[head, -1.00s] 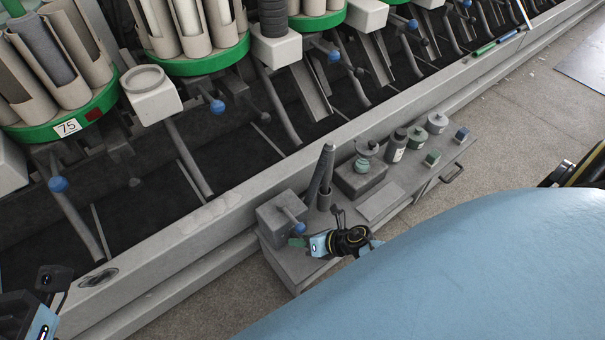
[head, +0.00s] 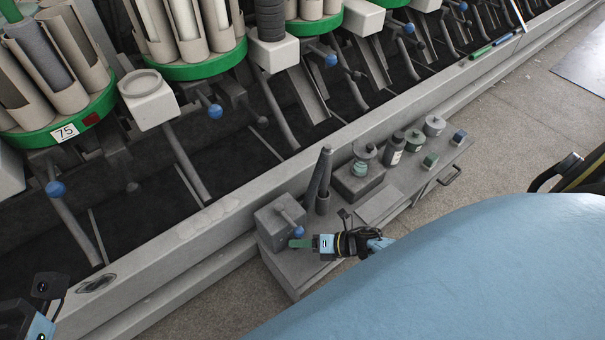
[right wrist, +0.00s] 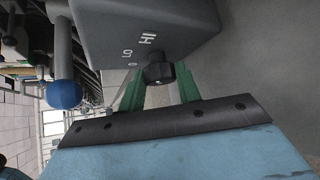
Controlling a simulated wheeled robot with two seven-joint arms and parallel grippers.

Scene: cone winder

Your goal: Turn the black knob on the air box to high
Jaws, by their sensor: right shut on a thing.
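The air box (head: 277,222) is a grey box on the left end of the low grey bench. In the right wrist view its face (right wrist: 140,28) carries white LO and HI marks. The black knob (right wrist: 158,74) sticks out below these marks. My right gripper (head: 294,243) reaches the box from the right, with green fingers. In the right wrist view its fingers (right wrist: 158,90) stand on both sides of the knob, shut on it. The knob's exact setting is unclear. My left gripper (head: 35,318) is at the lower left edge, away from the box, its fingers not clearly visible.
A lever with a blue ball (head: 299,231) is on the box, close to my right gripper; the ball also shows in the right wrist view (right wrist: 64,94). A dark rod stands in a holder (head: 323,203) beside it. Bottles (head: 393,148) and jars stand farther along the bench (head: 380,204).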

